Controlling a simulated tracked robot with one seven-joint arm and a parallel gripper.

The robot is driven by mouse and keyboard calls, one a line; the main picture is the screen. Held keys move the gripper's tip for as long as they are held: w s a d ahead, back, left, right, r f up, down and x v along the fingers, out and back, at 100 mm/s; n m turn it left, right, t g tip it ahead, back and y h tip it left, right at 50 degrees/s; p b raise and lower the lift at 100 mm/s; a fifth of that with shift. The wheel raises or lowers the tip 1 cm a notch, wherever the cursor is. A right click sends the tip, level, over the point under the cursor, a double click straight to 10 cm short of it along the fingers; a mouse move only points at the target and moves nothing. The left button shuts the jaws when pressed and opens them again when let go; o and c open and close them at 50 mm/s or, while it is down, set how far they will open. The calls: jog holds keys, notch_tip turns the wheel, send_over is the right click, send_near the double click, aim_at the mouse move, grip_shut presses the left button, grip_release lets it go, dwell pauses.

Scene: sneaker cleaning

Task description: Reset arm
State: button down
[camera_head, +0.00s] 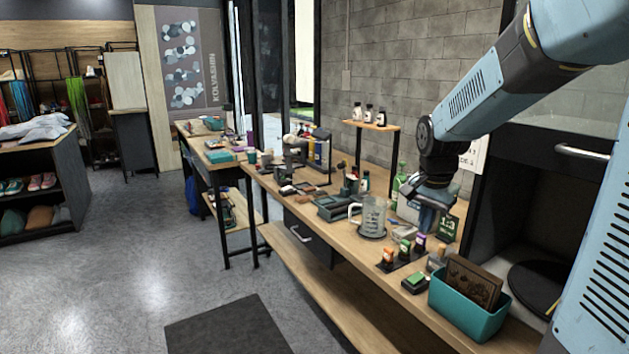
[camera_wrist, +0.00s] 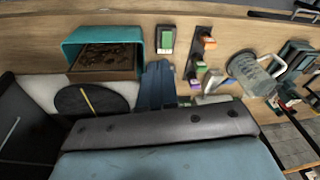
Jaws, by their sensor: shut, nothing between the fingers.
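My gripper (camera_head: 432,200) hangs at the end of my arm above the right part of the wooden workbench (camera_head: 345,215). It points down and holds nothing that I can see, and its jaws are shut. It is over the area behind the small colour-labelled bottles (camera_head: 404,248). My arm reaches in from the upper right, bent at a dark joint above the gripper. In the wrist view, my own arm fills the lower middle, and the bench with the teal bin (camera_wrist: 72,46) lies beyond it.
The teal bin (camera_head: 465,312) holding a brown board stands at the bench's near end. A measuring jug (camera_head: 371,216) and a green bottle (camera_head: 398,185) stand near my gripper. A small shelf (camera_head: 371,126) with bottles is behind. The floor left of the bench is open, with a dark mat (camera_head: 228,328).

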jog(key=s+a+r+n+t, duration=0.15)
jog(key=s+r+n, duration=0.3)
jog(key=s, duration=0.55)
jog(key=s+a+r+n+t, duration=0.1)
jog(key=s+r+n+t, duration=0.3)
jog(key=s, duration=0.6)
jog(key=m+g+h, duration=0.1)
jog(key=m+g, duration=0.5)
jog(key=m, duration=0.5)
send_over(418, 274)
jog(key=s+a, duration=0.2)
jog(key=a, duration=0.1)
notch_tip(418, 274, down, 14)
jog(key=f, duration=0.4)
jog(key=w+d+f, duration=0.1)
jog(key=f, duration=0.4)
jog(key=d+f, duration=0.1)
jog(key=f, duration=0.3)
jog(key=shift+w+d+f, duration=0.2)
jog(key=shift+w+d, duration=0.05)
